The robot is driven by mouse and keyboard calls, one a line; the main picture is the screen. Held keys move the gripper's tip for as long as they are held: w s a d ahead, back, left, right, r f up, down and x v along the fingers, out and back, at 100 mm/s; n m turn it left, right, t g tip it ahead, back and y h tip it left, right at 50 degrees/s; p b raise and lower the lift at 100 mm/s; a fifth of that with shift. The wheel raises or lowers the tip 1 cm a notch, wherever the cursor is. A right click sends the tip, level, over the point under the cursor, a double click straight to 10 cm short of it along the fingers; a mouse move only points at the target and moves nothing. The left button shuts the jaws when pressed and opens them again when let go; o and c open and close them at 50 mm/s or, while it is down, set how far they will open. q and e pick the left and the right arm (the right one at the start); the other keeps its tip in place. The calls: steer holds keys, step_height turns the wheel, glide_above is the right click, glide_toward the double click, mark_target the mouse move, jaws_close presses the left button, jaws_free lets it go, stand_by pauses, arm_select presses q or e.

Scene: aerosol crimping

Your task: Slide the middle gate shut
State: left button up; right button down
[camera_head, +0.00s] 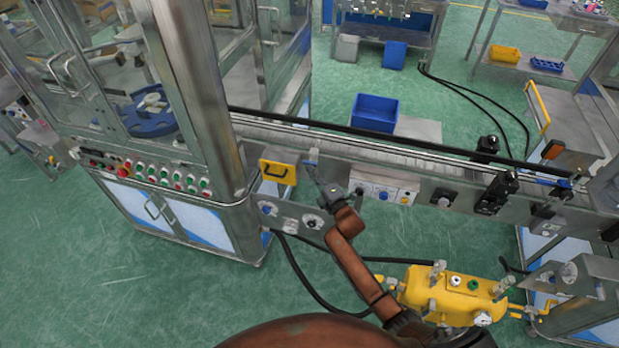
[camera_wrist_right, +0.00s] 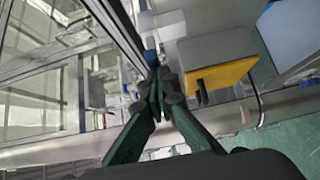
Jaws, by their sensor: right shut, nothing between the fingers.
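A small blue-topped piece (camera_head: 312,153), which looks like a gate's knob, sits at the conveyor's (camera_head: 400,155) near rail beside the glass cabinet. In the right wrist view a blue piece (camera_wrist_right: 150,57) shows just beyond the fingertips. I cannot tell for certain that it is the middle gate, or how far it is open. My right gripper (camera_head: 315,170) reaches up from below, close to this piece. Its fingers (camera_wrist_right: 158,88) are shut with nothing between them. Whether the tips touch the blue piece is unclear. My left gripper is out of view.
A yellow panel with a black handle (camera_head: 278,171) is just left of my right gripper. The glass cabinet (camera_head: 190,90) stands left. A button box (camera_head: 385,193) and black fittings (camera_head: 492,192) are on the conveyor's front. A yellow machine (camera_head: 450,292) stands below, right of my arm.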

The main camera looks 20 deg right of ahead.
steer(key=shift+w+d+r, duration=0.15)
steer(key=shift+d+r, duration=0.15)
steer(key=shift+s+a+f, duration=0.1)
steer(key=shift+s+a, duration=0.15)
steer(key=shift+a, duration=0.15)
steer(key=s+p, duration=0.1)
steer(key=s, duration=1.2)
steer(key=shift+f, duration=0.25)
